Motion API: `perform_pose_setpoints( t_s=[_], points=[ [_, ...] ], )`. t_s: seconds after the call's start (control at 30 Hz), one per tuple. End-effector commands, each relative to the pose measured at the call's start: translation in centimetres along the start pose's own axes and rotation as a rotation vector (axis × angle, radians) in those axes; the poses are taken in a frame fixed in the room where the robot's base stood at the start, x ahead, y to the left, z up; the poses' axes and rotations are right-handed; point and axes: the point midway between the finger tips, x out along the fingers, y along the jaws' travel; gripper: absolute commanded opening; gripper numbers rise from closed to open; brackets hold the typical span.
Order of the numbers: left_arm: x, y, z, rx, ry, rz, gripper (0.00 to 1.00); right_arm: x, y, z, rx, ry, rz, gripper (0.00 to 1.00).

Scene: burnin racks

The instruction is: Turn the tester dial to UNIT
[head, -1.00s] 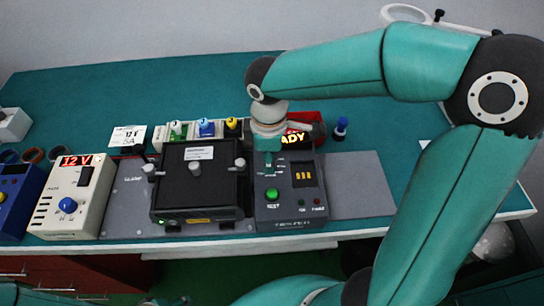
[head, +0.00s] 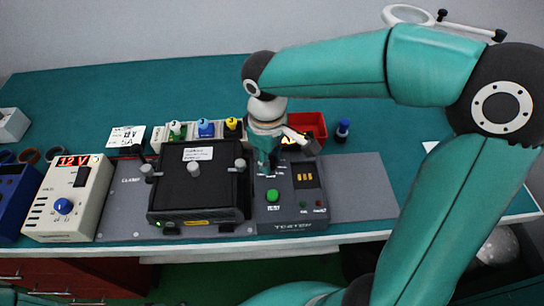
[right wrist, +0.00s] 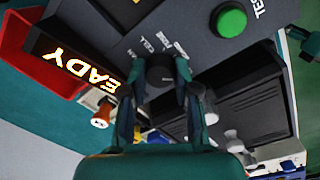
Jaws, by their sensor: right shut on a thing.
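The tester (head: 290,210) is a dark grey box with a green button (head: 272,195) and an amber display (head: 305,175). My right gripper (head: 268,168) points down at its upper left part and hides the dial in the head view. In the right wrist view the dial (right wrist: 160,74) is a dark round knob between the two fingertips of my right gripper (right wrist: 160,82), which are shut on it. Small white labels, one reading CELL (right wrist: 155,42), are printed beside the dial. I cannot read which label the dial points to. My left gripper is not in view.
A lit READY sign (right wrist: 85,68) stands beside the tester, near a red bin (head: 311,122). A black clamped unit (head: 197,185) sits left of the tester. A cream 12 V supply (head: 70,205) stands further left. Grey mat (head: 358,190) on the right is clear.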

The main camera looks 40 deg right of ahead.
Motion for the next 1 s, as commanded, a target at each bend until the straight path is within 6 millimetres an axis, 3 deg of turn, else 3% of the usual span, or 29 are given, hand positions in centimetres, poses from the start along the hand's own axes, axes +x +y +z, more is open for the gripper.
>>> perform_pose_setpoints(
  t_s=[0.3,0.33,0.47,0.8,1.0],
  points=[
    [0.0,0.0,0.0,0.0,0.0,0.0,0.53,0.2,-0.2,0.1,0.002,-0.004,-0.007,0.0],
    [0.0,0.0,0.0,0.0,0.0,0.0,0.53,0.2,-0.2,0.1,0.002,-0.004,-0.007,0.35],
    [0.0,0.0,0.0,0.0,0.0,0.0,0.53,0.1,-0.1,0.1,0.002,-0.003,-0.005,0.55],
    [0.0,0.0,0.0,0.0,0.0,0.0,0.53,-0.1,0.0,0.0,0.002,0.0,-0.001,0.55],
    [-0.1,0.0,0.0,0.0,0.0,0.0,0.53,-2.2,0.0,0.0,0.002,0.004,0.0,0.55]
  ],
)
